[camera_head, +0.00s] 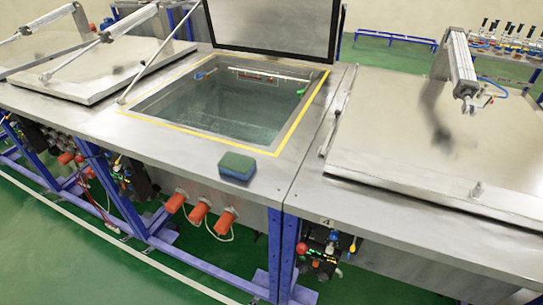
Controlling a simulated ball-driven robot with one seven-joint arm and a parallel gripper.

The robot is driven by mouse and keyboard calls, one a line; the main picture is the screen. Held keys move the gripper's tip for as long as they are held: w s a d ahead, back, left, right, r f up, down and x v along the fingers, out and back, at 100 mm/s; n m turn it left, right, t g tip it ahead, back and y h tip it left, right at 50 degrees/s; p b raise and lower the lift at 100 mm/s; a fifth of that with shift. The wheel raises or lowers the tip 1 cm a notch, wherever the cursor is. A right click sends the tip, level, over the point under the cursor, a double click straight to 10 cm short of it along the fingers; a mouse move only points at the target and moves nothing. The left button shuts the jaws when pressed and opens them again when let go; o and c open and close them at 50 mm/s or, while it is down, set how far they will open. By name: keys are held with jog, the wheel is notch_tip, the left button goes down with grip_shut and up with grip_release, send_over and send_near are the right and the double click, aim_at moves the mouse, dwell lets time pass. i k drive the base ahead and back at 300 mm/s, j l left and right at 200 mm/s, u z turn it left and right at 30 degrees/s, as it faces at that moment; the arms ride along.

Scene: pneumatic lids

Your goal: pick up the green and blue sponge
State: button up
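The green and blue sponge (237,166) lies flat on the metal bench top. It sits between the front edge of the bench and the yellow-bordered opening of the tank. Its upper layer is green and its lower layer is blue. Nothing touches it from above. My gripper does not show in the head view.
The open tank (143,105) holds water behind the sponge, with its lid (275,22) raised at the back. Closed lids with pneumatic cylinders (460,62) flank it. Orange fittings (199,213) stick out below the front edge. Bare metal surrounds the sponge.

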aim_at(235, 165)
jog(key=i+j+z, duration=0.15)
jog(key=j+z, duration=0.2)
jog(key=j, duration=0.4)
jog(key=j+z, duration=0.3)
jog(key=j, duration=0.45)
jog(key=i, duration=0.05)
